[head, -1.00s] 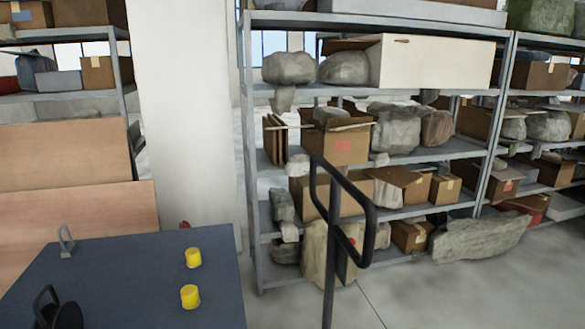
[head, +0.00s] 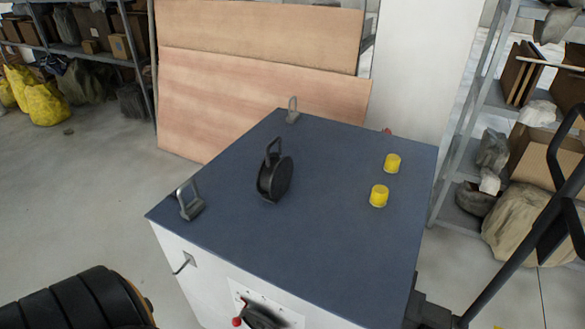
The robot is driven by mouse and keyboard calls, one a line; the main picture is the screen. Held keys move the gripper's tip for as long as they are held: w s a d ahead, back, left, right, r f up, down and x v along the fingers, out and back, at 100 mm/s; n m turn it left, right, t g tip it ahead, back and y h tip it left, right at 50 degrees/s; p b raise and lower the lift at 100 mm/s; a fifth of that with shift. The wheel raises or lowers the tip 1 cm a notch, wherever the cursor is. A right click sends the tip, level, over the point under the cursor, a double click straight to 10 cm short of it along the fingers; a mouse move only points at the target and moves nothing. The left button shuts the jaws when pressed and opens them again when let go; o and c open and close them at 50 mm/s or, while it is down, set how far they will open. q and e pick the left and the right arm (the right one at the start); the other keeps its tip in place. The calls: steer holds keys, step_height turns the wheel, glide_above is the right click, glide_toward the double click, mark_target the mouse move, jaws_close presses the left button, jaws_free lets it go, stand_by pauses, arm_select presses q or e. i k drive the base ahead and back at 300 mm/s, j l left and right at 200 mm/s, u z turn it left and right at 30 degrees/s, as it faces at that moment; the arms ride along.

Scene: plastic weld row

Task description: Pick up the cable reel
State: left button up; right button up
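The cable reel (head: 280,181) is a black round reel with a loop handle on top. It stands upright on the dark blue top of a white cabinet (head: 330,213), left of the middle of that top. Nothing touches it from above. Neither of my grippers shows in the head view.
Two yellow caps (head: 379,195) stand on the right of the top. Grey metal brackets (head: 190,200) stand at its left corner and back corner (head: 292,110). Wooden panels (head: 260,90) lean behind. A black tubular handle (head: 545,220) rises at right.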

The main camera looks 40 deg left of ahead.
mark_target(273, 177)
steer(key=u, duration=1.35)
steer(key=k+j, duration=0.1)
steer(key=j, duration=0.85)
